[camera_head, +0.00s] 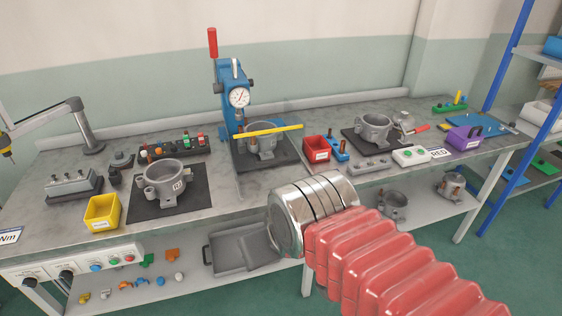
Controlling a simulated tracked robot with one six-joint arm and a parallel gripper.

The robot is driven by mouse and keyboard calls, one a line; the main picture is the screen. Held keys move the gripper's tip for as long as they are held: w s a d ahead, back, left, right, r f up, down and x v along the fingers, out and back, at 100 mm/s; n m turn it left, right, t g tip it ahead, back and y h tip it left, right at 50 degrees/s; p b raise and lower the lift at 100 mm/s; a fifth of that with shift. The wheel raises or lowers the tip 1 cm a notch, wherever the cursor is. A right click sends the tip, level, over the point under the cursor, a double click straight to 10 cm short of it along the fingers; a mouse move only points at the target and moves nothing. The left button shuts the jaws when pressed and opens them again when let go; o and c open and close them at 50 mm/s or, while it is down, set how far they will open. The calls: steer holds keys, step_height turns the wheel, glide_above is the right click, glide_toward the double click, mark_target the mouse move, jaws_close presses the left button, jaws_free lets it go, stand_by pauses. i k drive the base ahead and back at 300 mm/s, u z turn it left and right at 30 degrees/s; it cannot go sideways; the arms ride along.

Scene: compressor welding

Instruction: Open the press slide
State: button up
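A blue bench press (228,105) with a red-knobbed lever (212,43) standing upright and a round dial gauge (239,97) is at the back middle of the workbench. A grey metal housing (262,143) sits below the press head on a dark plate (280,159). A yellow bar (270,130) crosses in front of the press. I cannot tell which part is the slide or whether it is open. My arm, with a red bellows sleeve and a silver wrist, reaches in from the lower right, in front of the bench. My gripper's fingers do not show.
The grey workbench (225,196) holds a yellow bin (102,212), a red bin (316,149) and a purple bin (463,139). More housings (166,177) stand on dark mats left and right. A blue shelf frame (504,75) is at right. The bench strip before the press is clear.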

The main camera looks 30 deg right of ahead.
mark_target(285, 152)
steer(key=z, duration=0.15)
steer(key=i, duration=1.3)
steer(key=u, duration=0.4)
